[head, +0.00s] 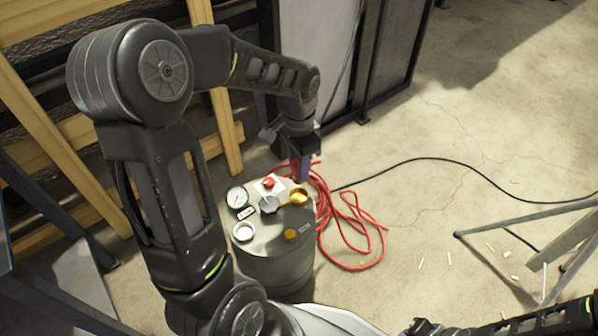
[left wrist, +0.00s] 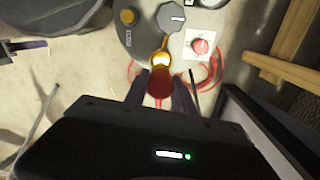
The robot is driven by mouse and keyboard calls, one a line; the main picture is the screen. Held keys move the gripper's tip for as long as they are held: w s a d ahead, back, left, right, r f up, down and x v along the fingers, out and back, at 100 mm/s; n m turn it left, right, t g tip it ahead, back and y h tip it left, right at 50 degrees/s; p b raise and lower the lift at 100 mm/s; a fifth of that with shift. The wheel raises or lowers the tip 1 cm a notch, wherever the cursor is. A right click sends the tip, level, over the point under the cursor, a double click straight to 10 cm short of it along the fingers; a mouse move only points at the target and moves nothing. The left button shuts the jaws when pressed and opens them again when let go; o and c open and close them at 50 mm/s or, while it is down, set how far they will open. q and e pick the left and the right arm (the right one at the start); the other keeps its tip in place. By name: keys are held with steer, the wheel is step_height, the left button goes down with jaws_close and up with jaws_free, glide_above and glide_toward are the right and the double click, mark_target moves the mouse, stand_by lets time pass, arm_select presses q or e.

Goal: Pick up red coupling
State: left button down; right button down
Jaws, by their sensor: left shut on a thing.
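My left gripper (head: 302,174) is over the back right of a grey round-topped unit (head: 272,262), by its brass socket (head: 298,196). In the left wrist view, its two fingers are shut on the red coupling (left wrist: 160,83), with the brass socket (left wrist: 161,60) directly beyond it. I cannot tell whether coupling and socket touch. In the head view the fingers mostly hide the coupling. My right gripper (head: 424,327) shows only in part at the bottom edge, and its jaws are unclear.
The unit's top also carries a red button (head: 268,183), a dark knob (head: 269,204), a gauge (head: 237,197) and a yellow button (head: 290,234). A red hose (head: 352,235) lies coiled beside it. A black cable (head: 440,160) crosses the floor. Wooden laths (head: 222,120) and a dark-framed panel (head: 385,50) stand behind.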

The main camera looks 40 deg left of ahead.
arm_select(q)
steer(key=shift+r, duration=0.85)
steer(key=w+d+r+n, duration=0.5)
steer(key=w+d+r, duration=0.6)
steer(key=w+d, duration=0.1)
steer(key=shift+w+d, duration=0.15)
steer(key=shift+w, duration=0.05)
